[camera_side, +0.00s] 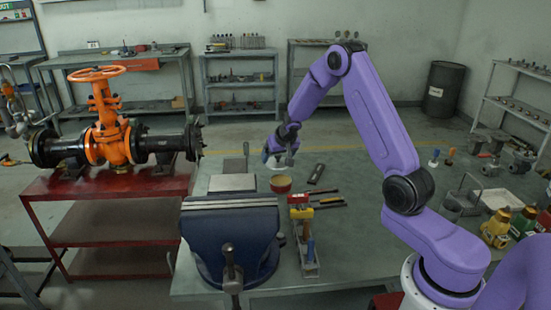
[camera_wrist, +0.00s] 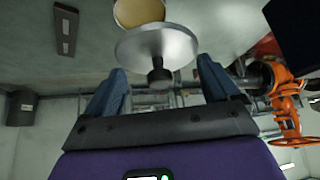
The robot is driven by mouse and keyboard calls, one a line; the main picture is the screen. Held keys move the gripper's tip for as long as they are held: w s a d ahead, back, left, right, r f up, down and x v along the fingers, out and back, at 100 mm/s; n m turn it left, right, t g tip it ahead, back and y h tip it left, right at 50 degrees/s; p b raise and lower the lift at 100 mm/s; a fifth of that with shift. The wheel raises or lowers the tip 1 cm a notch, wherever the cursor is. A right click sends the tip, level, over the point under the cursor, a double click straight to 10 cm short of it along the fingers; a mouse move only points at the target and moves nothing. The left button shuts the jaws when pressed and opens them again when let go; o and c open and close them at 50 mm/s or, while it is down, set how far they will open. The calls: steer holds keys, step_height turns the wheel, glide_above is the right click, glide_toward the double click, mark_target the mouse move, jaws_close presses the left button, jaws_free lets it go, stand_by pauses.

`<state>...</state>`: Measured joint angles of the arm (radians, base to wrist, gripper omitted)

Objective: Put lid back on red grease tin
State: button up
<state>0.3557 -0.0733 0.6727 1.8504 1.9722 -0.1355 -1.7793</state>
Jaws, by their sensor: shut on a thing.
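The red grease tin (camera_side: 280,185) stands open on the bench behind the vise, with a tan inside showing. Part of it also shows at the top of the wrist view (camera_wrist: 138,12). The lid (camera_wrist: 158,45) is a round grey metal disc with a dark knob, and it hangs between my fingers. My gripper (camera_side: 281,158) is shut on the lid and holds it above the tin, slightly to its left in the side view. It also shows in the wrist view (camera_wrist: 160,72). The lid hides part of the tin in the wrist view.
A blue vise (camera_side: 230,240) stands in front of the tin. A dark flat block (camera_side: 317,173) lies right of it, and a tool tray (camera_side: 304,240) with red-handled tools is nearer. An orange gate valve (camera_side: 106,135) sits on a red table at left.

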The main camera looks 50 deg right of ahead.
steer(key=d+f, duration=0.1)
steer(key=w+d+f+m, duration=0.1)
steer(key=d, duration=0.1)
steer(key=shift+d+h, duration=0.1)
steer(key=shift+h, duration=0.2)
steer(key=shift+f, duration=3.05)
steer(key=shift+f, duration=0.15)
steer(key=o, duration=0.8)
steer(key=shift+c, duration=0.2)
steer(key=shift+r, duration=3.55)
jaws_close()
